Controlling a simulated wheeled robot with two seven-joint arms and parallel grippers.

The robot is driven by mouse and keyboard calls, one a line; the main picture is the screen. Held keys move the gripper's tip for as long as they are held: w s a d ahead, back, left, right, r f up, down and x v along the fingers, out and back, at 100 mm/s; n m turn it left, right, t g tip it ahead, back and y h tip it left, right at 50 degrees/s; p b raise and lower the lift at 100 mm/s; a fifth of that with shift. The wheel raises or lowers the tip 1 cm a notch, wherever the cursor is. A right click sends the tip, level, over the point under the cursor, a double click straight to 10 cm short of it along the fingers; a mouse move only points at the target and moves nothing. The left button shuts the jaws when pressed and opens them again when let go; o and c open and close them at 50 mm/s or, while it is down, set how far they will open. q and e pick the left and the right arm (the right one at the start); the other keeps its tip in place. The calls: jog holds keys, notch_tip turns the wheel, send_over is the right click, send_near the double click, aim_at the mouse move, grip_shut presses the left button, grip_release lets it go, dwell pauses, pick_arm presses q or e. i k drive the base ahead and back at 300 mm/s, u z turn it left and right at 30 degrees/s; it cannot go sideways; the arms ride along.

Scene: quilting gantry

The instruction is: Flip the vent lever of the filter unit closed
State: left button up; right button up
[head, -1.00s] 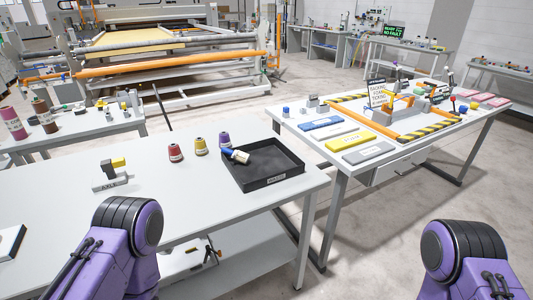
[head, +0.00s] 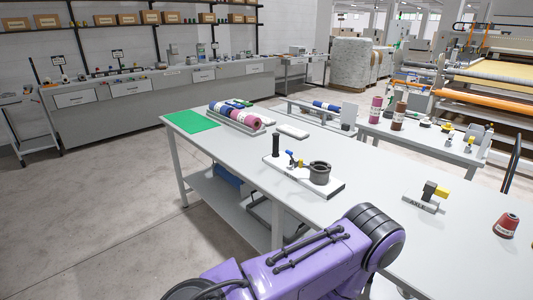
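A unit on a white base plate (head: 327,187) stands on the near table and may be the filter unit. It carries an upright black cylinder (head: 276,146), a dark open round cup (head: 320,173), and a small blue and yellow fitting (head: 293,159) between them. Whether the blue part is the vent lever, and how it is set, is too small to tell. My purple arm shows at the bottom, in front of the table, but neither gripper is in view.
Open floor (head: 110,215) lies left of the table. A long bench (head: 150,107) stands behind.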

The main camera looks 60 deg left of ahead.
aim_at(288, 152)
jog(key=u, duration=2.5)
jog(key=i, duration=0.4)
jog(key=z, duration=0.05)
